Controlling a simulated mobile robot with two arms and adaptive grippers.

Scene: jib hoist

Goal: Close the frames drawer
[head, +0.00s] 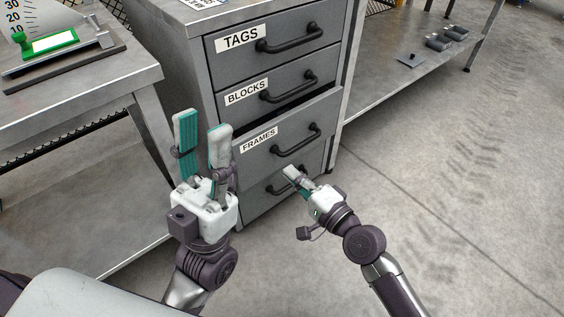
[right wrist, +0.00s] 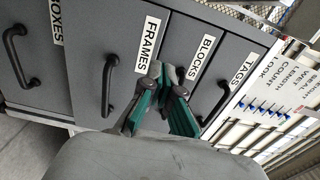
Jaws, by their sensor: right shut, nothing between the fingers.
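The frames drawer (head: 262,165) is the third grey drawer down in the cabinet, with a FRAMES label and a black bar handle (head: 297,141). It stands out a little from the drawers above, with a dark gap along its top edge. It also shows in the right wrist view (right wrist: 88,50). My right gripper (head: 291,174) is shut and empty, low in front of the cabinet near the frames drawer's lower part. Its closed fingers show in the right wrist view (right wrist: 165,108). My left gripper (head: 203,128) is open and empty, upright left of the drawer.
The tags drawer (head: 240,58) and blocks drawer (head: 244,106) above look shut. A lower drawer is partly hidden by my right gripper. A metal bench (head: 95,85) stands on the left, and a low shelf (head: 385,80) on the right. The floor at right is clear.

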